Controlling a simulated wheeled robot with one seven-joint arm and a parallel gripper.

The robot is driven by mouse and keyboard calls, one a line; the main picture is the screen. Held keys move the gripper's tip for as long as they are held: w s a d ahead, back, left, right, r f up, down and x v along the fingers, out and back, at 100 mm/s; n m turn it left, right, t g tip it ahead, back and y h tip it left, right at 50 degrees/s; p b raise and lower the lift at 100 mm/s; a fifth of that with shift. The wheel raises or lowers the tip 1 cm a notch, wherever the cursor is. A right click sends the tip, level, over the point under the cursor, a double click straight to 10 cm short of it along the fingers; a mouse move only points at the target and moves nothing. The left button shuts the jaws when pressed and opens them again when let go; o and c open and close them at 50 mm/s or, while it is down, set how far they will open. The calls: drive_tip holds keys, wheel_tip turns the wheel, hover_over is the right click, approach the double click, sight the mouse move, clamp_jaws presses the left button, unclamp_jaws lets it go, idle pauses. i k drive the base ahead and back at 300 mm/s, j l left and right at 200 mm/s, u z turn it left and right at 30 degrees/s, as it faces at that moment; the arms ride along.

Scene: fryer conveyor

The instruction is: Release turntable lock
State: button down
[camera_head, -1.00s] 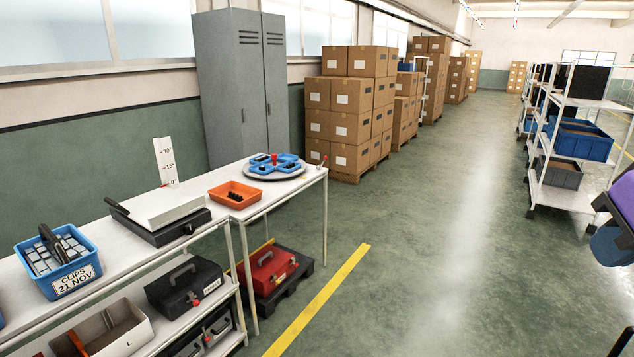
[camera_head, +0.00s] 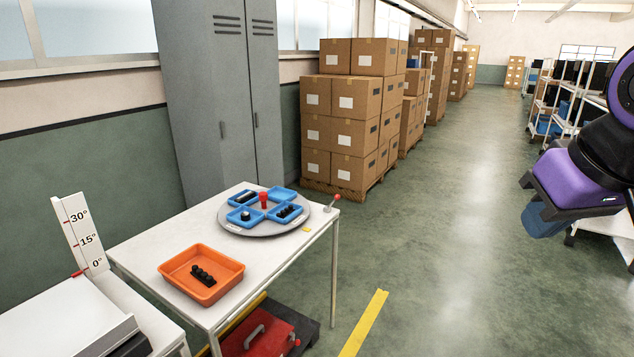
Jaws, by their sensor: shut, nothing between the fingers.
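The grey round turntable (camera_head: 240,228) lies on the far part of the white table. Several blue trays (camera_head: 245,216) with black parts sit on it around an upright red knob (camera_head: 264,198). A small metal post with a red-tipped lever (camera_head: 331,211) stands at the table's right edge, beside the turntable; it looks like the lock, its exact position too small to tell. My gripper (camera_head: 545,222) hangs at the right of the head view below my purple and black arm, far from the table. It appears shut and empty; its fingertips are not clear.
An orange tray (camera_head: 178,268) with black parts sits on the near table. A white inclined device with an angle scale (camera_head: 80,235) is at left. A grey cabinet (camera_head: 215,100) and stacked boxes (camera_head: 345,130) stand behind. Floor right of the table is free.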

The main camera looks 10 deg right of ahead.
sight(327, 209)
drive_tip(key=i+z, duration=0.2)
drive_tip(key=i, duration=0.35)
drive_tip(key=i+j+z, duration=0.2)
drive_tip(key=i, duration=0.35)
drive_tip(key=i+j+z, duration=0.2)
drive_tip(key=i, duration=0.3)
